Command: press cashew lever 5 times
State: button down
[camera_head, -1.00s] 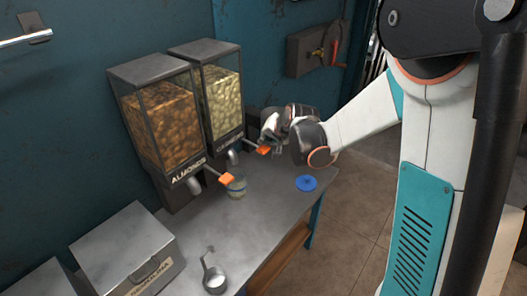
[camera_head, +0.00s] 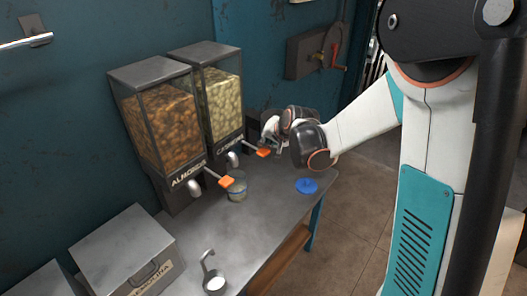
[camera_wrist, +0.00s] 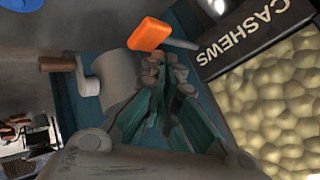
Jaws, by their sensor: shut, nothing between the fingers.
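The cashew dispenser (camera_head: 219,97) stands against the wall at the right of the almond one, full of pale nuts. Its orange-tipped lever (camera_head: 263,152) sticks out at the front. My gripper (camera_head: 274,143) is just right of and slightly above the lever tip, shut and empty. In the wrist view the lever's orange tip (camera_wrist: 148,34) is close beyond the shut fingertips (camera_wrist: 165,72), with the CASHEWS label (camera_wrist: 240,30) to the right. I cannot tell whether the fingers touch the lever.
The almond dispenser (camera_head: 160,125) and its orange lever (camera_head: 226,181) are at the left. A glass jar (camera_head: 237,188) stands by that lever. A blue lid (camera_head: 306,186), a small metal scoop (camera_head: 214,283) and a metal box (camera_head: 125,252) are on the table (camera_head: 240,228).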

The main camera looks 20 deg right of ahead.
aim_at(266, 151)
jog(key=shift+f+b, duration=0.4)
jog(key=shift+f, duration=0.05)
jog(key=shift+f+b, duration=1.05)
jog(key=shift+f, duration=0.2)
dwell(1.6)
jog(key=shift+r, duration=0.1)
jog(key=shift+r+p, duration=1.2)
jog(key=shift+r, duration=0.4)
jog(key=shift+r+p, duration=1.8)
jog(key=shift+r, duration=0.75)
